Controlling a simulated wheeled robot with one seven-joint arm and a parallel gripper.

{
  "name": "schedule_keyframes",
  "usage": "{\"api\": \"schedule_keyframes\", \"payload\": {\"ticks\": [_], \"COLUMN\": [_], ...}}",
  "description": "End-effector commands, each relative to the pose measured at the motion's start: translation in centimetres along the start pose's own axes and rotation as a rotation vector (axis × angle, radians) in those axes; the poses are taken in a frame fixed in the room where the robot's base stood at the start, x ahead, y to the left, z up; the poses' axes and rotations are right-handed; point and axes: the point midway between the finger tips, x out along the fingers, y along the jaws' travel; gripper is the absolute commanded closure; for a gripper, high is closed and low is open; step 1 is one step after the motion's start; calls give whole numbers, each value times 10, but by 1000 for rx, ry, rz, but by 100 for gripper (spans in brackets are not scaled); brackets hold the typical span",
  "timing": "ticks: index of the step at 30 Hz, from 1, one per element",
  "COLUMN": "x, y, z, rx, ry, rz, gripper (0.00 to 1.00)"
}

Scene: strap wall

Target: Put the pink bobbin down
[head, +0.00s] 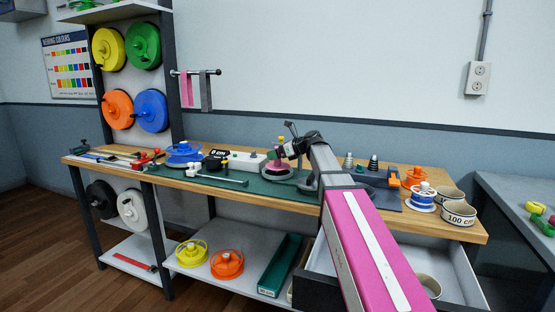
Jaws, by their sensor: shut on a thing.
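The pink bobbin (274,165) is small in the head view, at the middle of the workbench, with my gripper at its upper right. My gripper (281,153) is shut on it; the fingers are small and partly hidden by my wrist. The bobbin is over or on a round grey dish (278,178) on the green mat (233,184). I cannot tell whether the bobbin touches the dish. A small yellow piece (281,139) shows just above the gripper.
An open drawer (462,277) juts out below.

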Motion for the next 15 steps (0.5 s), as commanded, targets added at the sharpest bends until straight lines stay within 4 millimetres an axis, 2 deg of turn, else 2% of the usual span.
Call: {"api": "schedule_keyframes", "payload": {"ticks": [3,5,15], "x": [7,9,10], "y": [1,1,0], "z": [-17,-21,-24], "rx": [3,1,1], "ry": [1,1,0], "rz": [1,1,1], "gripper": [34,34,34]}}
